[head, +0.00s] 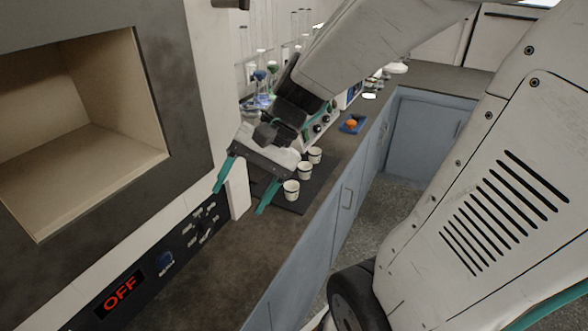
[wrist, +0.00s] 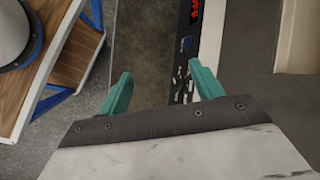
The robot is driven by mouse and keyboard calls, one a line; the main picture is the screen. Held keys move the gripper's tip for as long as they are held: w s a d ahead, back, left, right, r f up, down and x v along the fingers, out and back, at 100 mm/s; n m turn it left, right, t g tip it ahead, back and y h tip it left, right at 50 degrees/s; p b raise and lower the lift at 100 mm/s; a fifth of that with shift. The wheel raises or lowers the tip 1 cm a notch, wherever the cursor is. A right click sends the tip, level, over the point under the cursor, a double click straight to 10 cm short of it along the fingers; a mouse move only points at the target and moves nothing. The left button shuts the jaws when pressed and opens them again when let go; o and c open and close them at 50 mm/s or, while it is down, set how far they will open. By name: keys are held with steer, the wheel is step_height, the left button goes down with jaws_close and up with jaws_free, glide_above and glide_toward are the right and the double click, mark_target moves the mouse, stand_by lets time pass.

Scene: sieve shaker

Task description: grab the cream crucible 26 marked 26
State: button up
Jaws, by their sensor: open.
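Three small cream crucibles stand upright in a row in the head view: a near one (head: 291,191), a middle one (head: 304,171) and a far one (head: 314,155). Each has dark marking, too small to read, so I cannot tell which is 26. They stand on a dark mat (head: 291,207) on the counter. My gripper (head: 240,200) is open and empty, to the left of the near crucible and apart from it in the picture. The arm and gripper hide part of the mat. The wrist view shows the open teal fingers (wrist: 160,78) and no crucible.
A furnace (head: 190,120) with an open chamber and a red OFF display (head: 121,295) stands at the left. Glassware (head: 262,85) stands behind the gripper. A blue tray (head: 343,131) with an orange item lies farther along. The near brown counter (head: 215,285) is clear.

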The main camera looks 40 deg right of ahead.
steer(key=w+d+f+m+t+y, duration=0.2)
steer(key=w+d+f+m+t, duration=0.1)
steer(key=w+d+m, duration=0.3)
steer(key=m+t+h, duration=0.4)
steer(key=m+t, duration=0.4)
steer(key=m, duration=0.6)
glide_above(310, 168)
steer(key=s+a, duration=0.2)
steer(key=a, duration=0.8)
step_height(310, 168, down, 8)
steer(key=f, duration=0.1)
steer(key=s+d+f+m+h, duration=0.1)
steer(key=d+f+m, duration=0.1)
steer(key=d, duration=0.1)
steer(key=s+d+f+m+h, duration=0.1)
steer(key=d+f+m+h, duration=0.1)
steer(key=d, duration=0.1)
steer(key=d+f+m+t+h, duration=0.1)
steer(key=d+f+m, duration=0.1)
steer(key=d, duration=0.2)
steer(key=shift+s+f+m+h, duration=0.25)
steer(key=shift+s+m+h, duration=0.05)
steer(key=shift+s, duration=0.1)
steer(key=shift+w+d+f, duration=0.15)
steer(key=shift+w+f, duration=0.05)
steer(key=shift+f, duration=0.05)
steer(key=x, duration=0.7)
steer(key=shift+w+r, duration=0.1)
steer(key=shift+w, duration=0.05)
steer(key=c, duration=1.1)
